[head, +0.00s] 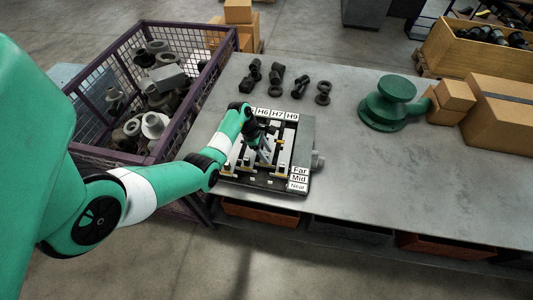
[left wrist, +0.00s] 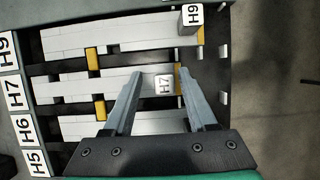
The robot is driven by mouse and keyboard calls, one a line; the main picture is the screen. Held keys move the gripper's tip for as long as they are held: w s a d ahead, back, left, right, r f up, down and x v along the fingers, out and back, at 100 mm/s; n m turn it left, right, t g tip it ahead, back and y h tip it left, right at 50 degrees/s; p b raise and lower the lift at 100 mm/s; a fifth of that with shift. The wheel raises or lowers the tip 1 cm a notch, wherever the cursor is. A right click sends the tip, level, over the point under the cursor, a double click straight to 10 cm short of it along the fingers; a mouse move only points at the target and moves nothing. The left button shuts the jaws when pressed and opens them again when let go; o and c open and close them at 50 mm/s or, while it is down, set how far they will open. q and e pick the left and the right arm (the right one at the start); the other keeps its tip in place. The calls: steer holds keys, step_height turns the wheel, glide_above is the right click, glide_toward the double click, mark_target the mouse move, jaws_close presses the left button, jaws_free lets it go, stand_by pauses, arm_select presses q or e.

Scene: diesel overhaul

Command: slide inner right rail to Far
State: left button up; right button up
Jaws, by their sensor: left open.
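The rail fixture (head: 306,138) sits on the grey bench in the head view, with Far, Mid and Near labels (head: 299,178) on its right side. In the left wrist view, pale rails lie side by side in dark slots, with labels H9, H7, H6 and H5 at the left end. The inner right rail (left wrist: 60,87) carries a post marked H7 (left wrist: 163,84). My left gripper (left wrist: 160,74) is open, its fingers either side of the H7 post in the picture; contact cannot be told. The arm partly hides the fixture in the head view.
An H9 post (left wrist: 190,18) stands on the neighbouring rail. Yellow markers (left wrist: 92,58) sit along the rails. A purple mesh crate (head: 185,37) of parts stands left of the bench. Dark parts, a green housing (head: 392,103) and cardboard boxes (head: 500,108) are on the bench; its front right is clear.

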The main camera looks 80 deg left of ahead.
arm_select(q)
steer(key=p+v, duration=0.2)
steer(key=v, duration=0.9)
steer(key=shift+r, duration=0.35)
steer(key=shift+s, duration=0.1)
